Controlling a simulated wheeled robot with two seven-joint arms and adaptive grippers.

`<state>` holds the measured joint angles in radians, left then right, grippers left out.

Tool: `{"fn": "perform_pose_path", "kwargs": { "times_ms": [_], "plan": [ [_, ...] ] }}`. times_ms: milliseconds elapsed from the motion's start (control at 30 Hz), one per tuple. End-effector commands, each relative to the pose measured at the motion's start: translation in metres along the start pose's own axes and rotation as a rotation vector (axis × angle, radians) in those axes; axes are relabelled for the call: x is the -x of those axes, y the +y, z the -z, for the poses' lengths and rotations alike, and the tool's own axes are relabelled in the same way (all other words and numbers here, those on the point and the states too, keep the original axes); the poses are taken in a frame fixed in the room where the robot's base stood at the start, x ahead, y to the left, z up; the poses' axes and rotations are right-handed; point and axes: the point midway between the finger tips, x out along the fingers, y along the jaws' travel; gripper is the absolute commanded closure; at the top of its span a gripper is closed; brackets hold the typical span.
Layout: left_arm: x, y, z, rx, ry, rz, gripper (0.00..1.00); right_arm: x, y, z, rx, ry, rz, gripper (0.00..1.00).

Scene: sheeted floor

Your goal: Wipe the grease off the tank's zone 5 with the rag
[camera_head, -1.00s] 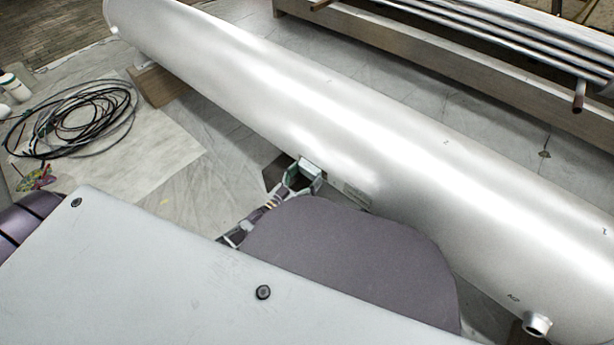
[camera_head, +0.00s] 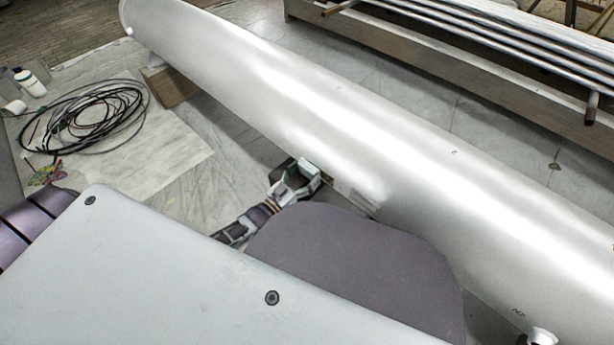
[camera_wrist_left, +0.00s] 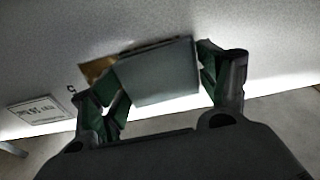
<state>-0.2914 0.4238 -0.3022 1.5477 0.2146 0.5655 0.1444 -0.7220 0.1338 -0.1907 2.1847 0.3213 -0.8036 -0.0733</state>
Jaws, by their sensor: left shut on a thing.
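The tank (camera_head: 400,150) is a long pale silver cylinder lying diagonally across the head view; its underside fills the top of the left wrist view (camera_wrist_left: 255,35). My left gripper (camera_head: 300,180) is at the tank's near lower side. In the left wrist view its green-lined fingers (camera_wrist_left: 165,82) are shut on the rag (camera_wrist_left: 160,75), a grey flat folded piece. The rag's far edge is at the tank wall; I cannot tell whether it presses on it. A brown grease patch (camera_wrist_left: 97,69) shows just left of the rag, partly hidden, beside a small dark "5" mark (camera_wrist_left: 71,89). My right gripper is out of view.
A label plate (camera_wrist_left: 38,115) is on the tank left of the mark. A wooden block (camera_head: 172,88) supports the tank. Coiled black cable (camera_head: 95,115) and white bottles (camera_head: 30,82) lie at the left. A rack of pipes (camera_head: 480,40) stands behind.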

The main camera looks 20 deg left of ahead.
Motion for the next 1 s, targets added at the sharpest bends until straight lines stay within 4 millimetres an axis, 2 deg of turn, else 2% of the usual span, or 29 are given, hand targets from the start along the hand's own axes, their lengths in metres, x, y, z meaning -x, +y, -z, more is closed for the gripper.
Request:
{"fn": "perform_pose_path", "kwargs": {
  "times_ms": [367,1000],
  "plan": [
    [0.000,-0.001,0.000,0.000,0.000,0.000,0.44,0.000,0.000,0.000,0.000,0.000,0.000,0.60],
    [-0.003,-0.033,0.002,-0.001,0.002,0.000,0.44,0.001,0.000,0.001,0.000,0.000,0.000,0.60]
  ]
}}
